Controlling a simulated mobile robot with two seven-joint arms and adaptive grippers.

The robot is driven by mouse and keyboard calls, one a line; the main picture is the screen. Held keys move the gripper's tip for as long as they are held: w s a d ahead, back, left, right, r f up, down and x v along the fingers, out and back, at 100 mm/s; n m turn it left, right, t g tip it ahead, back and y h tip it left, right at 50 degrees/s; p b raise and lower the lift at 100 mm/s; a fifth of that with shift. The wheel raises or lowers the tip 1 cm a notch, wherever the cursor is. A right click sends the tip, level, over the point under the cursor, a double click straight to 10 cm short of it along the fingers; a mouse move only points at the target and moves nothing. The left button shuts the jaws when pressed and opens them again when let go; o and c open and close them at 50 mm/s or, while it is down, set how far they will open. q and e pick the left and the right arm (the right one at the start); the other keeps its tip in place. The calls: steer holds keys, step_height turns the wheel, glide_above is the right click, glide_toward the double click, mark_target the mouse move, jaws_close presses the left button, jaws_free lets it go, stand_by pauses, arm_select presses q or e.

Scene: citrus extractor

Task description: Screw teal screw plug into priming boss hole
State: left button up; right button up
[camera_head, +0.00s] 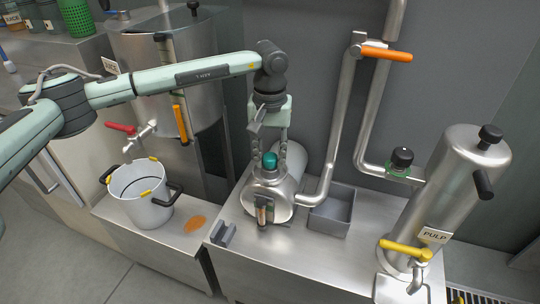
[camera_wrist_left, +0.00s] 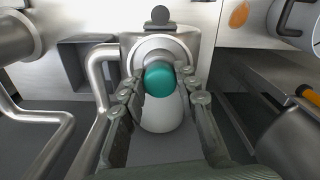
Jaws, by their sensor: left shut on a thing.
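The teal screw plug (camera_head: 269,160) is upright between the fingers of my left gripper (camera_head: 270,156), over the top of the horizontal steel pump body (camera_head: 270,191). In the left wrist view the round teal plug (camera_wrist_left: 160,78) sits between the fingertips of my left gripper (camera_wrist_left: 163,85), which are shut on it. A steel boss (camera_head: 268,175) shows just below the plug in the head view. The hole itself is hidden by the plug, so I cannot tell if the plug is in it. My right gripper is not in view.
A steel pipe (camera_head: 336,130) rises right of the pump. A grey bin (camera_head: 333,211) stands beside it, with a pulp cylinder (camera_head: 437,200) farther right. A pot (camera_head: 140,195) and an orange puddle (camera_head: 194,224) are on the left bench. The front bench is mostly clear.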

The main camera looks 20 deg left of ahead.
arm_select(q)
steer(key=m, duration=0.3)
steer(key=shift+f+m, duration=0.1)
steer(key=shift+m, duration=0.3)
steer(key=m, duration=0.4)
steer(key=shift+s+f+m, duration=0.1)
steer(key=shift+m, duration=0.3)
steer(key=o, duration=0.6)
steer(key=n, duration=0.6)
steer(key=shift+n, duration=0.4)
steer(key=n, duration=0.5)
steer(key=shift+c, duration=0.3)
